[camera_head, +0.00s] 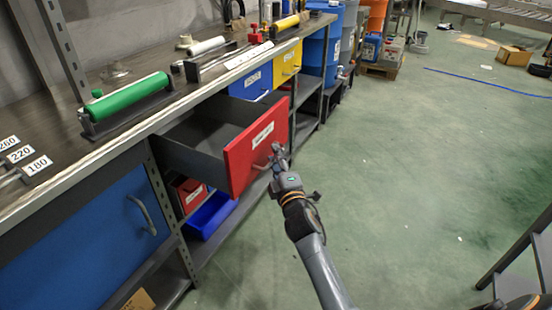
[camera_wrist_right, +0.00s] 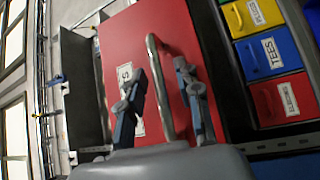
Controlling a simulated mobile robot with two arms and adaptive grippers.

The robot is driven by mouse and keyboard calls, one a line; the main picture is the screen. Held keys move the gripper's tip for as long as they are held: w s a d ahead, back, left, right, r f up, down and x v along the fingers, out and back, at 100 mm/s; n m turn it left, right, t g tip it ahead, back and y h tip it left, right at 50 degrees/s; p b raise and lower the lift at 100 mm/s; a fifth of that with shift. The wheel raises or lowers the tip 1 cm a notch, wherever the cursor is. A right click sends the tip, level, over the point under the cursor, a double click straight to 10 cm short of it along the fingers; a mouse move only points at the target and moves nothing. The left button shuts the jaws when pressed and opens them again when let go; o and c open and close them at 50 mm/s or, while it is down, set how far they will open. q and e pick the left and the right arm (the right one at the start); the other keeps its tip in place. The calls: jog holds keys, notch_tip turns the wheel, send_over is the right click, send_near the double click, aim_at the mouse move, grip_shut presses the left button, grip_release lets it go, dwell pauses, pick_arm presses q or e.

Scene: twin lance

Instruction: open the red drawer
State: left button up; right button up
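The red drawer (camera_head: 255,150) is pulled well out from under the workbench, and its grey inside (camera_head: 205,135) shows empty where visible. Its curved metal handle (camera_head: 264,163) is on the red front. My right gripper (camera_head: 279,153) is at the handle. In the right wrist view the red front (camera_wrist_right: 125,45) fills the middle, and the handle (camera_wrist_right: 158,80) stands between the two spread fingers of my right gripper (camera_wrist_right: 161,72), with a gap on each side. My left gripper is not in view.
The workbench (camera_head: 110,150) carries a green roller (camera_head: 130,97) and other tools. A closed blue drawer (camera_head: 252,82) and yellow drawer (camera_head: 287,63) lie beyond; a large blue front (camera_head: 85,235) is nearer. A blue bin (camera_head: 210,215) sits below.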

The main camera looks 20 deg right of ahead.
jog(key=shift+s, duration=0.1)
jog(key=s+a+f, duration=0.1)
jog(key=s, duration=1)
jog(key=shift+s+a+f, duration=0.3)
jog(key=shift+f, duration=0.1)
